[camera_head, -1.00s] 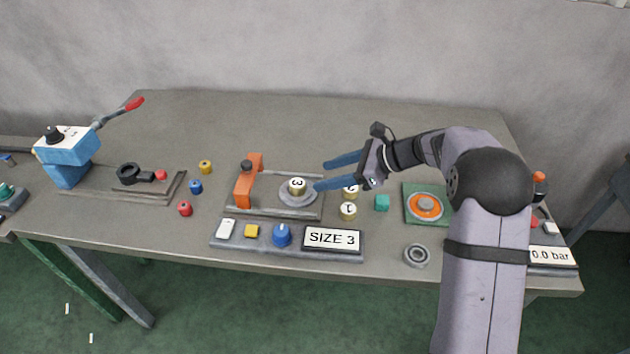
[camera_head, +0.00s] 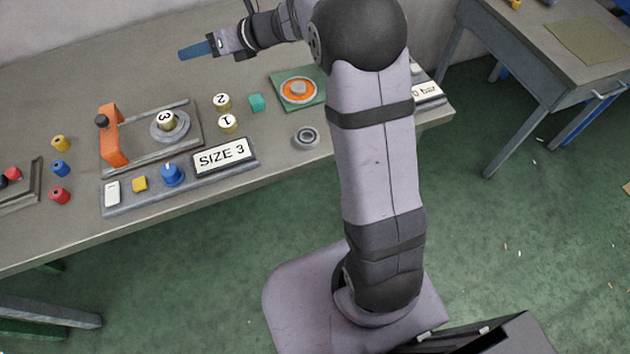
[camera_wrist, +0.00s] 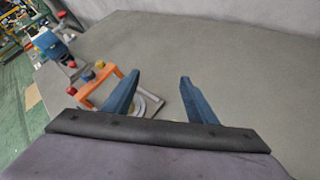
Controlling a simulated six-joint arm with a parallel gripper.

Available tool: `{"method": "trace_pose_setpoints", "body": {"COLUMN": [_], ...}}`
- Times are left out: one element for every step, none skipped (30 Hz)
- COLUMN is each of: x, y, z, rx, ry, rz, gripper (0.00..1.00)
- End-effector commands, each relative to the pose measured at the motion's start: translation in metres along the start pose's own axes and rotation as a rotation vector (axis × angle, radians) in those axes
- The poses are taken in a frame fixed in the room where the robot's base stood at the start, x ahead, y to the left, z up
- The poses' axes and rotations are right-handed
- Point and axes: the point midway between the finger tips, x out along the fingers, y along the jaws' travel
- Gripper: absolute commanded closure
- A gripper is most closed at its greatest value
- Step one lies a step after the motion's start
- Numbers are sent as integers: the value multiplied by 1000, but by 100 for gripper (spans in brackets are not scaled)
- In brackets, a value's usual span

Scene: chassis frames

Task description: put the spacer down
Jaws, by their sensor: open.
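The spacer marked 3 (camera_head: 165,121) stands upright on the round grey disc (camera_head: 184,131) of the fixture with the orange handle (camera_head: 112,136). Spacers marked 2 (camera_head: 221,101) and 1 (camera_head: 227,123) stand on the table to its right. My gripper (camera_head: 190,51) is beyond the fixture, up and to the right of spacer 3 in the picture, apart from it. In the wrist view my gripper (camera_wrist: 157,90) shows two blue fingers spread apart with nothing between them. The disc is partly hidden behind the left finger there, and the spacer cannot be made out.
A control panel with a SIZE 3 display (camera_head: 222,156) lies in front of the fixture. To the right are a teal cube (camera_head: 256,102), a green plate with an orange ring (camera_head: 281,84) and a grey ring (camera_head: 306,138). The table's back left is clear.

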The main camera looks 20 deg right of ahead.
Motion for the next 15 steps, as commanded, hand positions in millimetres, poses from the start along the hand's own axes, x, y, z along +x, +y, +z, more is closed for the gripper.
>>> {"method": "trace_pose_setpoints", "body": {"x": [-10, -16, -27, -36, -46, -61, -72, -84, -101, -114, -126, -142, -153, -164, -177], "y": [-11, -21, -34, -44, -53, -64, -72, -78, -84, -87, -88, -86, -83, -78, -69], "z": [8, 10, 10, 8, 3, -8, -18, -30, -50, -66, -85, -110, -130, -150, -175], "rx": [175, 298, 467, 597, 727, 903, 1036, 1169, 1346, 1479, 1611, 1780, 1901, 2016, 2160], "ry": [-56, -94, -146, -186, -226, -281, -322, -365, -423, -467, -511, -570, -613, -654, -707], "rz": [-88, -144, -218, -272, -326, -396, -448, -500, -568, -621, -673, -744, -796, -849, -918], "gripper": [48, 48, 48, 48, 48, 48, 48, 48, 48, 48, 48, 48, 48, 48, 48]}}
